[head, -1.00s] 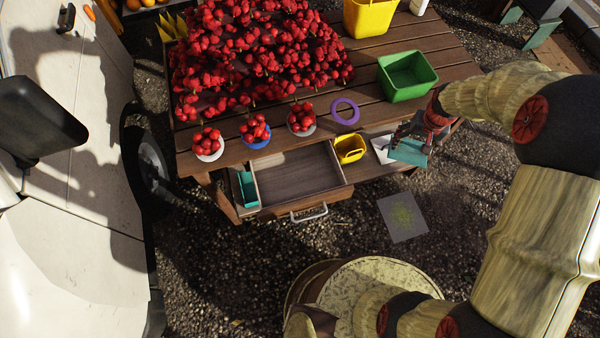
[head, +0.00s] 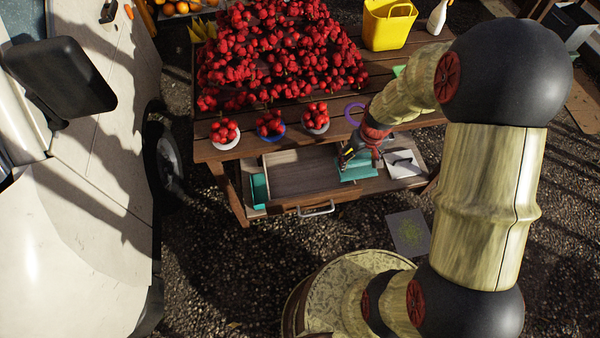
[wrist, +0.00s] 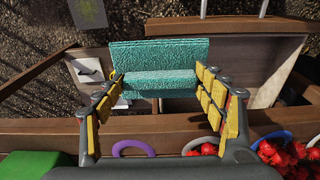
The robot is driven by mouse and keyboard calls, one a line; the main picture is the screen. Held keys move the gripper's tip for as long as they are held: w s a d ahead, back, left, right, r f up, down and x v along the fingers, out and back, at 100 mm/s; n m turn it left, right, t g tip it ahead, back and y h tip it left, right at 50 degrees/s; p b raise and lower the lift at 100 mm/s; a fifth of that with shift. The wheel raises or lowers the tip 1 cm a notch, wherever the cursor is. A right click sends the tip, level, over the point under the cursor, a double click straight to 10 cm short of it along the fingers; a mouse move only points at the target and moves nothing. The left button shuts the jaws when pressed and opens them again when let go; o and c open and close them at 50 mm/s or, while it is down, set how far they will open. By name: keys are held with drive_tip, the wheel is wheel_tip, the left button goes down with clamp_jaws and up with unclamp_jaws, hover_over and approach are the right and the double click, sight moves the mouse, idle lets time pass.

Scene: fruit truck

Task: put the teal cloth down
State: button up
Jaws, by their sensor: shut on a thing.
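The teal cloth (head: 357,172) is a folded, fuzzy piece hanging under my gripper (head: 360,152), over the lower shelf of the table. In the wrist view the cloth (wrist: 160,54) spans between the two yellow-padded fingers of my gripper (wrist: 162,92), which is shut on it. Whether the cloth's lower edge touches anything below is hard to tell. A small yellow basket (head: 345,160) is mostly hidden behind my gripper and the cloth.
An open wooden drawer (head: 305,175) with a metal handle lies left of the cloth. A teal item (head: 259,188) sits at the shelf's left. A white item (head: 402,162) lies to the right. Bowls of red fruit (head: 316,119) and a purple ring (head: 354,112) are on the tabletop.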

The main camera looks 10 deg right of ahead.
sight(362, 171)
drive_tip(key=s, duration=0.1)
drive_tip(key=s+d, duration=0.1)
drive_tip(key=f, duration=0.1)
drive_tip(key=shift+s+d+b, duration=0.25)
drive_tip(key=shift+s+b, duration=0.05)
drive_tip(key=shift+s, duration=0.1)
drive_tip(key=shift+a+f, duration=0.2)
drive_tip(key=w+a+f+b, duration=0.2)
drive_tip(key=w+a+f, duration=0.2)
drive_tip(key=w+a+f+b, duration=0.2)
drive_tip(key=w+a+f, duration=0.1)
drive_tip(key=a+f, duration=0.1)
drive_tip(key=shift+w+a, duration=0.4)
drive_tip(key=shift+w+a+f, duration=0.3)
drive_tip(key=shift+a+f, duration=0.1)
drive_tip(key=shift+f, duration=0.15)
drive_tip(key=shift+w+a+f+b, duration=0.15)
drive_tip(key=shift+f+b, duration=0.8)
drive_tip(key=shift+f, duration=0.75)
drive_tip(key=shift+f, duration=0.2)
drive_tip(key=o, duration=1.1)
